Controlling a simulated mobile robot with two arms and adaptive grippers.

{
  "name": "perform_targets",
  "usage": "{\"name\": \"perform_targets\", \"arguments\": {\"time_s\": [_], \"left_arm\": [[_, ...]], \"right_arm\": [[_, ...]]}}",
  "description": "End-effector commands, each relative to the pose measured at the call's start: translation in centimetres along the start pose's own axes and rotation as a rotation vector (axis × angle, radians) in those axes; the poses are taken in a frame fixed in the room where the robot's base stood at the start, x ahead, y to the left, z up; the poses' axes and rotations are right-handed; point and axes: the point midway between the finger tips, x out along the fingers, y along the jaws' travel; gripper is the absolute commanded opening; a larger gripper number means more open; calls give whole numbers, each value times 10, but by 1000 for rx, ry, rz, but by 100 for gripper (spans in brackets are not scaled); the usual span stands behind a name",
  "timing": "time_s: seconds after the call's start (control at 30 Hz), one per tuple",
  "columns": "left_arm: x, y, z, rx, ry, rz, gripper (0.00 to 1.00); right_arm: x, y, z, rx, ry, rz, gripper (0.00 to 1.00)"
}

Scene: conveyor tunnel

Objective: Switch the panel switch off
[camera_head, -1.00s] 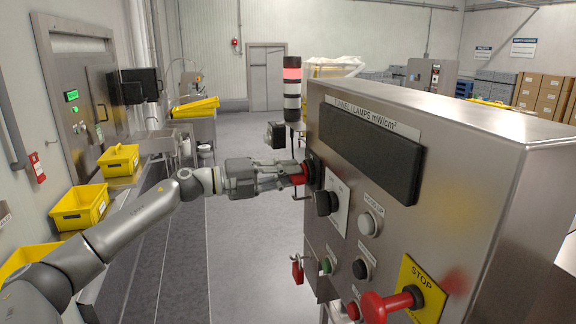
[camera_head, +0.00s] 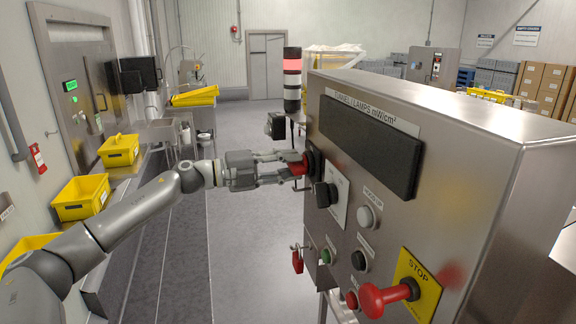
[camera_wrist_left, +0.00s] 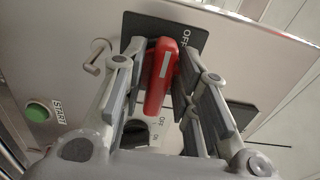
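The panel switch is a red rotary handle (camera_head: 297,166) on a dark plate at the left end of the steel control panel (camera_head: 470,165). In the left wrist view the red handle (camera_wrist_left: 160,78) has a white stripe, and an OFF label (camera_wrist_left: 186,38) is on the plate beside its upper end. My left gripper (camera_head: 292,167) is at the switch. Its two fingers (camera_wrist_left: 163,85) stand on either side of the handle, with narrow gaps seeming to show. Contact is hard to judge. My right gripper is not in view.
A black selector knob (camera_head: 326,194) sits close to the switch. A red stop button (camera_head: 385,298) projects from the panel lower right. A red padlock (camera_head: 297,261) hangs below. Yellow bins (camera_head: 82,197) line the left side. The floor between is clear.

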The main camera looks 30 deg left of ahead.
Motion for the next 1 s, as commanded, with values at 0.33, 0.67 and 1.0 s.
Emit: {"name": "perform_targets", "arguments": {"time_s": [0.33, 0.67, 1.0], "left_arm": [[0, 0, 0, 2, 1, 1, 38], [-20, 2, 0, 0, -1, 5, 38], [-46, 2, 0, 1, 0, 5, 38]], "right_arm": [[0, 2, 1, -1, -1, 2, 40], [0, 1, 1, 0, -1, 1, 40], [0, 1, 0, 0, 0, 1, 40]]}}
